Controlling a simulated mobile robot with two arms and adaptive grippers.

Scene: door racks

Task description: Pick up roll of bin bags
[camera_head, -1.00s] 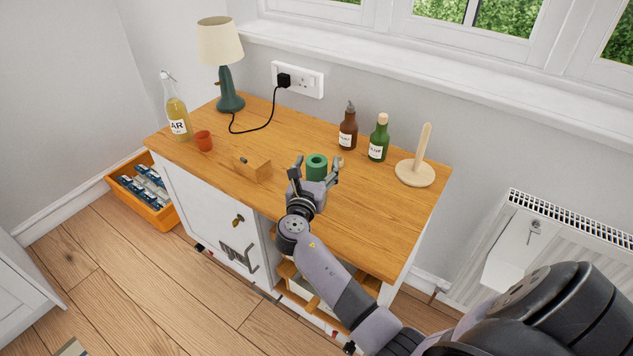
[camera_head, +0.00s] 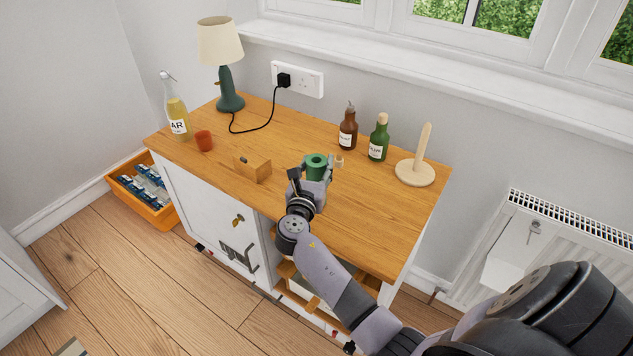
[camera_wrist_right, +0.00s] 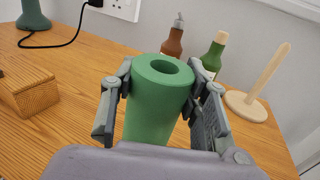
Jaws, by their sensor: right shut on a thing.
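The roll of bin bags (camera_head: 316,163) is a green upright cylinder with a hole in its top, on the wooden cabinet top. My right gripper (camera_head: 313,178) is shut on it, with a finger on each side. In the right wrist view the roll (camera_wrist_right: 157,100) stands between the two grey fingers of the gripper (camera_wrist_right: 160,105). Its lower part is hidden by the gripper body. My left gripper is not in view.
A wooden block (camera_head: 252,168) lies left of the roll. A small cork-like piece (camera_head: 339,161), brown bottle (camera_head: 347,132), green bottle (camera_head: 379,140) and wooden holder (camera_head: 414,172) stand behind and right.

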